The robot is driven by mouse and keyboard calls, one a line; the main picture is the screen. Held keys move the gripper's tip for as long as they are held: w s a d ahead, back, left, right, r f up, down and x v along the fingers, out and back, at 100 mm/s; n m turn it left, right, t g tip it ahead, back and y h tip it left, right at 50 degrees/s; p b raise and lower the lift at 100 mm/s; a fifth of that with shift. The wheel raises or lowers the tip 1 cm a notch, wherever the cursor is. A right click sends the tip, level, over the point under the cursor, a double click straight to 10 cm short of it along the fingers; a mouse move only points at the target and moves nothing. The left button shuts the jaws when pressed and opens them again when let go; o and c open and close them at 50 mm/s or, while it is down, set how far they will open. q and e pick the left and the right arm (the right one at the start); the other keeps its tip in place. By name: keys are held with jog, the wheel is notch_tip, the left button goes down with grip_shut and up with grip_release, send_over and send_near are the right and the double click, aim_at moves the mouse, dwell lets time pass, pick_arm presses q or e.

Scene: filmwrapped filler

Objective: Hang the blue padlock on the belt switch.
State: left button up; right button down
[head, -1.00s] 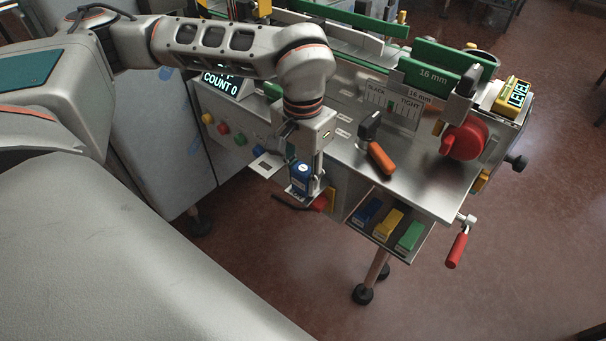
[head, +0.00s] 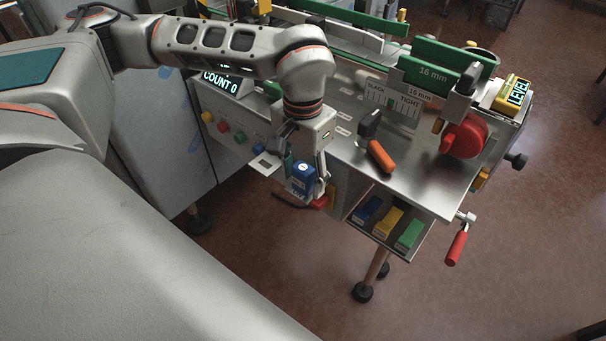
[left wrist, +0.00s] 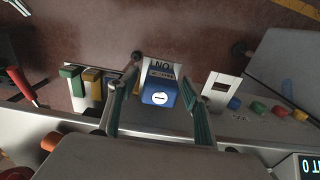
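The blue padlock (head: 302,180) is at the front face of the machine, beside red and yellow parts (head: 320,202) that look like the belt switch. In the left wrist view the padlock (left wrist: 158,91) shows its round white keyhole face, with a pale lettered plate (left wrist: 160,67) just beyond it. My left gripper (head: 307,188) is open around the padlock. In the left wrist view its teal-padded fingers (left wrist: 157,100) stand on either side, with a gap on each. The shackle is hidden, so I cannot tell whether it is on the switch. My right gripper is out of view.
A tray (head: 379,239) with blue, yellow and green blocks is right of the gripper. Coloured buttons (head: 223,127) and a white slotted plate (head: 266,164) are to its left. A red-handled crank (head: 456,248) sticks out at right.

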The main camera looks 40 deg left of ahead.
pick_arm(q)
notch_tip(320, 180, up, 12)
dwell(0.6)
